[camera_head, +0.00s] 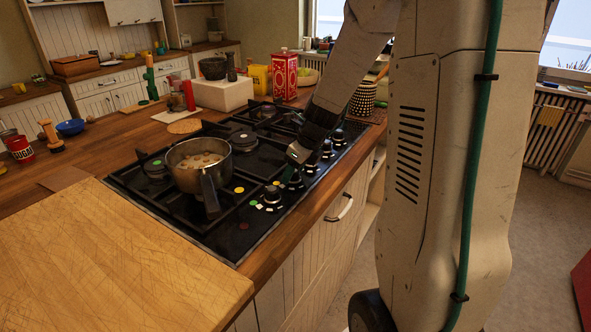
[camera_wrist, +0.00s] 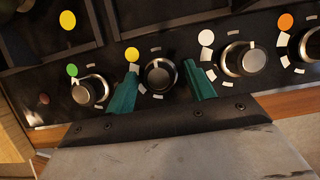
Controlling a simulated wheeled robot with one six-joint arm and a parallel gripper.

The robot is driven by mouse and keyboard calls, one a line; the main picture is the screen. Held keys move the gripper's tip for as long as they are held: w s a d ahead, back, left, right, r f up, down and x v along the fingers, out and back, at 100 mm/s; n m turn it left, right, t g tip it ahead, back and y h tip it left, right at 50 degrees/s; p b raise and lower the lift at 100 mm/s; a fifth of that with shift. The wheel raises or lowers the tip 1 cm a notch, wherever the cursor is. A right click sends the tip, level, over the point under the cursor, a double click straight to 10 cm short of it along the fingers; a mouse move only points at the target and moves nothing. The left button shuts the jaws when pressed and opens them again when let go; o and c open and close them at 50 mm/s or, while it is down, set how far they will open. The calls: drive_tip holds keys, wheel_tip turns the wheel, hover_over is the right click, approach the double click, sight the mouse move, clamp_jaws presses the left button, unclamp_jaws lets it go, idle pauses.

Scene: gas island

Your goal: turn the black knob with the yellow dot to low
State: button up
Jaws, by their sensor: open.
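The black knob with the yellow dot (camera_wrist: 160,75) has a metal rim and sits at the middle of the wrist view. Its small yellow dot (camera_wrist: 132,54) is on the panel at its upper left, with pale marks around the knob. In the head view my gripper (camera_head: 294,172) is down at the cooktop's front row of knobs and partly hides this knob.
A green-dot knob (camera_wrist: 90,91) is close left of my fingers, a white-dot knob (camera_wrist: 245,60) close right, and an orange-dot knob (camera_wrist: 312,46) farther right. A pot (camera_head: 184,167) stands on the black cooktop (camera_head: 135,189), its handle toward the front. A wooden board (camera_head: 120,255) lies left of the cooktop.

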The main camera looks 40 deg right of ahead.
drive_tip(key=c, duration=1)
